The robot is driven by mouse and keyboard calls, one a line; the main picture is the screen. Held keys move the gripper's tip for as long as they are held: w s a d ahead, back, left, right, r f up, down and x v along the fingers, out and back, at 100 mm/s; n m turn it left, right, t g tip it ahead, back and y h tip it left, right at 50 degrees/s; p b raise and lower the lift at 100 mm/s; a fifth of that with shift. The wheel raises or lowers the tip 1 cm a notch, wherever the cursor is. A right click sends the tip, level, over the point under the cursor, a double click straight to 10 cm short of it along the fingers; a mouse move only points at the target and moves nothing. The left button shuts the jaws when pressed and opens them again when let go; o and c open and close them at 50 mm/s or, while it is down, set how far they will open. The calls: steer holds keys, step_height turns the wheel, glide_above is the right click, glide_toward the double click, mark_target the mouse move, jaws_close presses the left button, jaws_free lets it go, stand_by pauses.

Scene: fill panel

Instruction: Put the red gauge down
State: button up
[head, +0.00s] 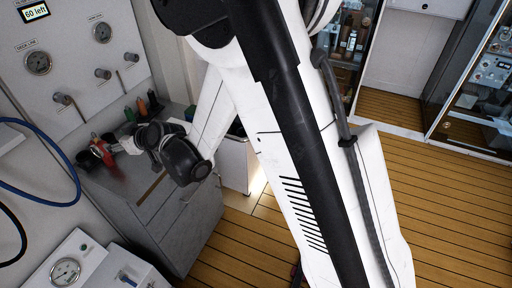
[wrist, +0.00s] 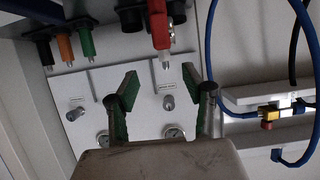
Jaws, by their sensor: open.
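The red gauge (head: 101,150) stands at the wall end of the grey cabinet top in the head view. In the wrist view the red gauge (wrist: 158,28) is at the top, its metal tip pointing down the picture, with dark round parts close beside it. My gripper (wrist: 163,82) is open, its two green-padded fingers spread and nothing between them. The gauge lies beyond the fingertips, apart from them. In the head view my gripper (head: 128,143) is small and dark, close to the gauge; its fingertips are hard to make out.
The grey cabinet (head: 180,225) carries green (head: 129,114), orange (head: 141,106) and black (head: 154,100) handled items behind my gripper. The wall panel (head: 75,60) with gauges and knobs rises at left. Blue hose (head: 50,200) hangs at left. The wooden floor is open at right.

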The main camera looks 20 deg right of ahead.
steer(key=s+d+r+m+h, duration=0.2)
steer(key=s+d+r, duration=0.4)
steer(key=d, duration=0.4)
steer(key=s+d+r+m+h, duration=0.25)
steer(key=s+d+r, duration=0.3)
steer(key=d, duration=0.55)
steer(key=s+d+m+g+h, duration=0.2)
steer(key=s+d+m+h, duration=0.2)
steer(key=s+d, duration=1.3)
steer(key=s+h, duration=0.1)
steer(key=s, duration=0.2)
steer(key=shift+f, duration=0.25)
steer(key=shift+d+m, duration=0.1)
steer(key=shift+m, duration=0.15)
step_height(320, 180, down, 5)
steer(key=b, duration=0.5)
steer(key=shift+f, duration=0.2)
